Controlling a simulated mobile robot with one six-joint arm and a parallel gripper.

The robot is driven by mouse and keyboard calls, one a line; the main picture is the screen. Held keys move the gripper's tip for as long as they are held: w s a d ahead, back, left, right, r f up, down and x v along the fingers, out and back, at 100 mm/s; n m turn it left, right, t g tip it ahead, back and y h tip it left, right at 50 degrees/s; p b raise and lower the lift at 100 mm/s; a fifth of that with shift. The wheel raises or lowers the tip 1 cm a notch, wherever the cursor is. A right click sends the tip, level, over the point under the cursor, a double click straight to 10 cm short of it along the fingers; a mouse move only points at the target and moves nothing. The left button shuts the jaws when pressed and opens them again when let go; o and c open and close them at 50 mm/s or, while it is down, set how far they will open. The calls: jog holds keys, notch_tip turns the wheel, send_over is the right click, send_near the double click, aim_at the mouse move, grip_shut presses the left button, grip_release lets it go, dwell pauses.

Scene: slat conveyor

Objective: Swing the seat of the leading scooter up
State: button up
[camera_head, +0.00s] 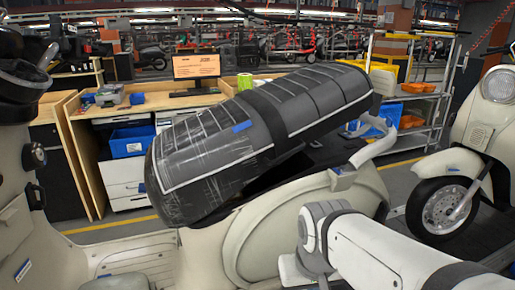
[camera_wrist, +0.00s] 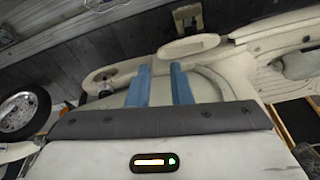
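The leading scooter (camera_head: 290,230) fills the middle of the head view, cream bodied, its front to the left. Its dark seat (camera_head: 230,140), wrapped in clear film with a blue tab, is tilted, the rear end higher than the front. A dark gap shows between the seat and the body. My gripper's two blue fingers (camera_wrist: 161,66) show in the wrist view, apart, with nothing seen between them. Cream scooter bodywork (camera_wrist: 215,82) lies beyond them. I cannot make out the seat there. In the head view my arm comes in from the lower right; the fingers are not seen.
A second cream scooter (camera_head: 490,125) stands behind at the right; its front wheel (camera_wrist: 22,112) shows in the wrist view. A wooden workbench (camera_head: 140,112) with a monitor (camera_head: 196,68) and a shelf rack (camera_head: 420,95) with bins stand beyond the line.

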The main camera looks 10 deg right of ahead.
aim_at(286, 154)
jog(key=w+r+m+g+p, duration=0.1)
jog(key=w+r+m+p, duration=0.3)
jog(key=w+r+m, duration=0.7)
jog(key=w+r+m+p, duration=0.3)
jog(key=w+r+p, duration=0.25)
jog(key=r, duration=1.15)
jog(key=shift+m, duration=0.3)
jog(key=f, duration=0.2)
jog(key=w+f, duration=0.1)
jog(key=f, duration=0.4)
jog(key=shift+w+b, duration=0.3)
jog(key=shift+w, duration=0.1)
jog(key=shift+c, duration=0.6)
grip_shut()
